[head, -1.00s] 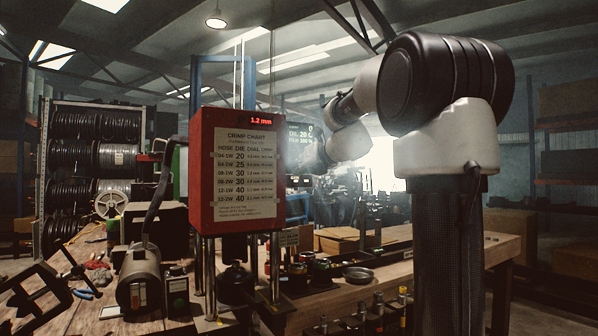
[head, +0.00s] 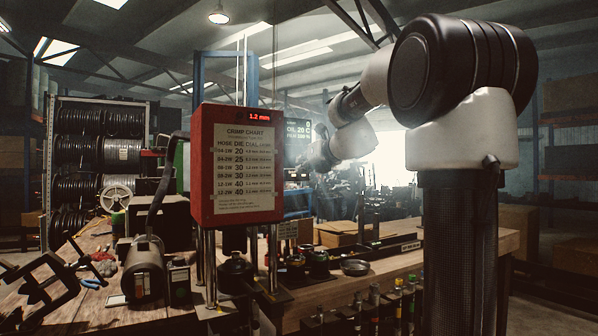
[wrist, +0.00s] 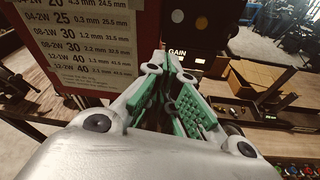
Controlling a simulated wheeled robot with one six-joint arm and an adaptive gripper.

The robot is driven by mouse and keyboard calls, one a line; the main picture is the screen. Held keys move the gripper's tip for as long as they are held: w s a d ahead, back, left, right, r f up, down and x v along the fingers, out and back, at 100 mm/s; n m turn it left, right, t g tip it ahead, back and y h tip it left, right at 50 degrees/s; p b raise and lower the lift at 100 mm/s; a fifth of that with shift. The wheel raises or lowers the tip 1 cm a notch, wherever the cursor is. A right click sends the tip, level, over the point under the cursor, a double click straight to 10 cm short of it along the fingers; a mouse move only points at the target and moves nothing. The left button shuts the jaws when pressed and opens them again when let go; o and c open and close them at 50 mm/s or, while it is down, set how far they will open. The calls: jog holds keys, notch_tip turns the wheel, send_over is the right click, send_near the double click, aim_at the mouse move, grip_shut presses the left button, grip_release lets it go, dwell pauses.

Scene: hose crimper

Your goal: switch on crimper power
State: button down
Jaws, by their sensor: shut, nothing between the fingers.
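The crimper's red head (head: 208,165) stands on chrome posts, with a crimp chart (head: 246,170) on its front and a lit red readout of 1.2 mm. The red head and chart also show at the upper left of the wrist view (wrist: 65,45). My gripper (wrist: 172,62) has green-padded fingers, drawn together and empty, near the chart's right edge. Beyond the fingertips is a dark panel (wrist: 200,50) with a GAIN label and round pale and dark spots. In the head view the fingers cannot be made out. I cannot identify the power switch.
A cylindrical motor (head: 143,272) and a small dark box (head: 179,284) sit on the wooden bench left of the posts. Dies (head: 318,262) and a round dish (head: 355,267) lie to the right. Hose reels (head: 85,150) stand behind. A black bracket (head: 45,285) is at front left.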

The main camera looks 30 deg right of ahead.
jog(key=s+r, duration=0.2)
jog(key=s, duration=0.1)
jog(key=s+r, duration=0.1)
jog(key=shift+s+d+r, duration=0.15)
jog(key=shift+d, duration=0.1)
dwell(0.3)
jog(key=s+a+f+n+g, duration=0.1)
jog(key=s+f+n+g, duration=0.3)
jog(key=f+n, duration=0.5)
jog(key=s+a+f+n+g, duration=0.1)
jog(key=s+f+n+g, duration=0.1)
jog(key=s+f+n, duration=0.6)
jog(key=s+a+f+n+g, duration=0.2)
jog(key=s+f+n, duration=0.5)
jog(key=s+n, duration=0.3)
jog(key=s+a+f+n+g+h, duration=0.1)
jog(key=s+a+f+n+g, duration=0.2)
jog(key=s+f+n, duration=0.4)
jog(key=shift+s+n+h, duration=0.3)
jog(key=shift+s+n, duration=1.3)
jog(key=shift+s, duration=0.4)
